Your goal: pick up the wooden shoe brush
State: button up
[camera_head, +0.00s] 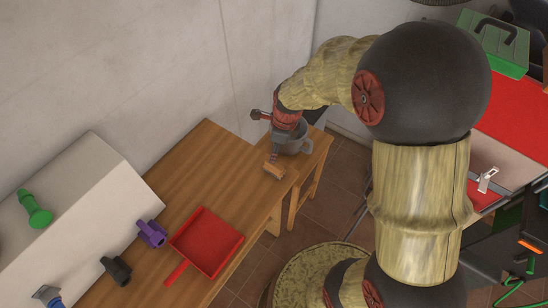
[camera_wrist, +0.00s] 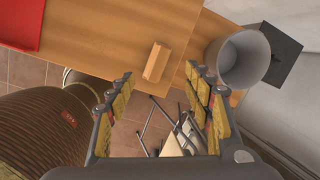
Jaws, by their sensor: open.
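The wooden shoe brush (camera_head: 274,171) is a small light-brown block near the far right corner of the wooden table in the head view. In the wrist view the brush (camera_wrist: 156,62) lies close to the table edge, just beyond the fingertips and roughly between their lines. My gripper (camera_wrist: 159,76) is open and empty, with its fingers spread to either side. In the head view my gripper (camera_head: 276,154) is above and just behind the brush, small and partly hidden, so the gap between them is hard to judge.
A grey bucket (camera_head: 298,139) stands beside the brush; it also shows in the wrist view (camera_wrist: 239,60). A red dustpan (camera_head: 207,242), a purple fitting (camera_head: 152,233) and a black fitting (camera_head: 116,269) lie on the wooden table (camera_head: 213,165). Bare tabletop lies left of the brush.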

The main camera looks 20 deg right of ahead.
aim_at(274, 168)
jog(key=f+m, duration=0.1)
jog(key=f, duration=0.1)
jog(key=f+m+p, duration=0.1)
jog(key=f+m, duration=0.1)
jog(key=w+f+m, duration=0.1)
jog(key=f+m, duration=0.1)
jog(key=shift+d+f+g+p, duration=0.2)
jog(key=shift+g+p, duration=0.1)
jog(key=shift+p, duration=0.1)
jog(key=f, duration=0.4)
jog(key=f+b, duration=0.1)
jog(key=shift+w+a+f, duration=0.1)
jog(key=shift+a+f, duration=0.15)
jog(key=shift+f, duration=0.15)
jog(key=shift+c, duration=1.2)
jog(key=c, duration=1.1)
